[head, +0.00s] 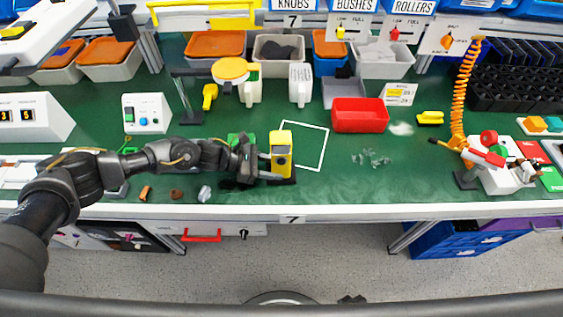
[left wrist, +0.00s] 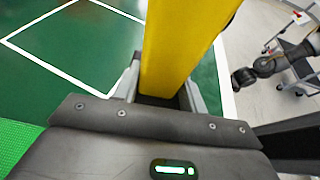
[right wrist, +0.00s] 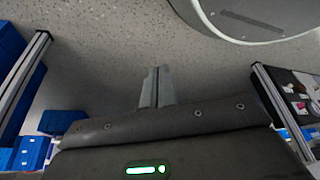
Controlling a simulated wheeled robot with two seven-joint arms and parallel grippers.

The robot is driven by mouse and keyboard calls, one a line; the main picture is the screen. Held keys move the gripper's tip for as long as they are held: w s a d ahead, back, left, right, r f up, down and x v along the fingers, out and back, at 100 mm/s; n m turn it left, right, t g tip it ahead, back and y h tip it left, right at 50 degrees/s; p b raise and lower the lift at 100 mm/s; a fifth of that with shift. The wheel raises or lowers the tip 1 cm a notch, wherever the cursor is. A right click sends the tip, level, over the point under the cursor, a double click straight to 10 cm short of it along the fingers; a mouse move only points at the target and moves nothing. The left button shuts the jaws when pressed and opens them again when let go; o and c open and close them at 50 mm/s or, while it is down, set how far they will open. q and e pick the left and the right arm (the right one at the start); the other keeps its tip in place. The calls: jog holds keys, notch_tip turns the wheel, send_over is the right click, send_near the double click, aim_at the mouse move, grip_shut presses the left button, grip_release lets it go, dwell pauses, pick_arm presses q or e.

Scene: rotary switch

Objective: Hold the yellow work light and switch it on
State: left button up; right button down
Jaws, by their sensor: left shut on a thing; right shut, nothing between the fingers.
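The yellow work light (head: 281,138) stands upright near the front of the green workbench. Its front shows a grey panel with a small dark round part, too small to make out. My left gripper (head: 280,176) is shut on the light low on its body, coming from the left. In the left wrist view the yellow body (left wrist: 182,45) sits between the fingers (left wrist: 160,95); its switch does not show there. My right gripper (right wrist: 156,86) is shut and empty, pointing over the floor, apart from the light. It cannot be made out in the head view.
A white square outline (head: 325,150) on the bench (head: 230,200) is right of the light. Beyond are a red bin (head: 360,116) and other bins. Small loose pieces (head: 205,192) lie left of the light. A fixture with an orange coiled hose (head: 466,85) stands far right.

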aim_at(272, 161)
jog(key=w+a+r+n+t+y, duration=0.25)
jog(key=w+a+r, duration=0.4)
jog(key=r, duration=0.35)
jog(key=w+a+r+n+t+y, duration=0.2)
jog(key=w+a+r+n, duration=0.2)
jog(key=w+a+r, duration=0.35)
jog(key=w+a+r+n+t+y, duration=0.1)
jog(key=a+r+n+y, duration=0.15)
jog(key=r, duration=0.75)
jog(key=w+a+r+n+t+y, duration=0.1)
jog(key=a+r+n+y, duration=0.15)
jog(key=r, duration=0.75)
jog(key=w+a+r+n+t+y, duration=0.1)
jog(key=r+n+y, duration=0.15)
jog(key=r, duration=0.75)
jog(key=w+h, duration=0.1)
jog(key=w, duration=0.8)
jog(key=shift+a+f, duration=0.25)
jog(key=shift+a, duration=0.15)
jog(key=shift+w+g, duration=0.15)
jog(key=shift+g, duration=0.1)
jog(key=shift+w, duration=0.4)
jog(key=shift+s, duration=0.45)
